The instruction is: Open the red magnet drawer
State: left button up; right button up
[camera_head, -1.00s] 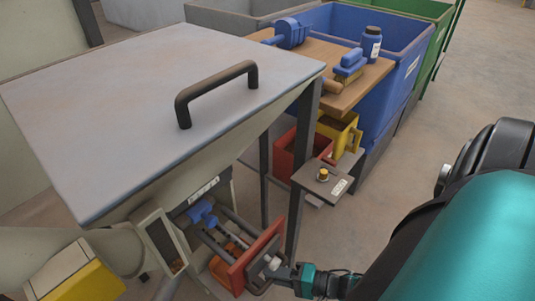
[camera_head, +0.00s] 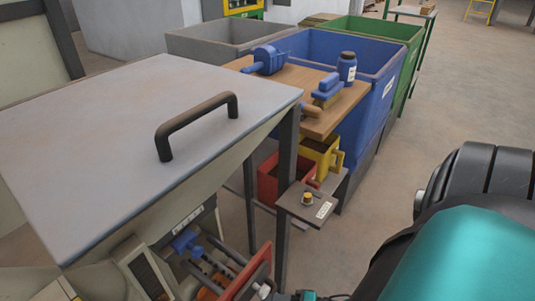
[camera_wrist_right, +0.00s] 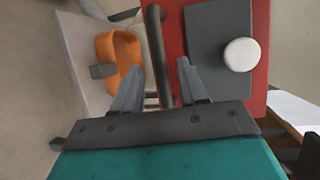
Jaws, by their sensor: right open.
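The red magnet drawer's front panel (camera_head: 250,274) is at the bottom of the head view, standing out from the hopper on dark rails (camera_head: 213,266). In the right wrist view the red front (camera_wrist_right: 174,38) carries a dark plate and a round white knob (camera_wrist_right: 241,54). Its dark bar handle (camera_wrist_right: 157,50) lies between the spread fingers of my right gripper (camera_wrist_right: 160,72). The gripper is open; whether a finger touches the bar I cannot tell. In the head view that gripper is mostly cut off by the bottom edge. My left gripper is not in view.
The hopper's grey lid (camera_head: 130,120) with a dark handle fills the left. A small stand with a yellow button (camera_head: 307,198), a red bin (camera_head: 268,180) and a yellow bin (camera_head: 325,155) are behind the drawer. Floor (camera_head: 455,105) at the right is clear.

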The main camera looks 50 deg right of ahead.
jog(key=v, duration=1.1)
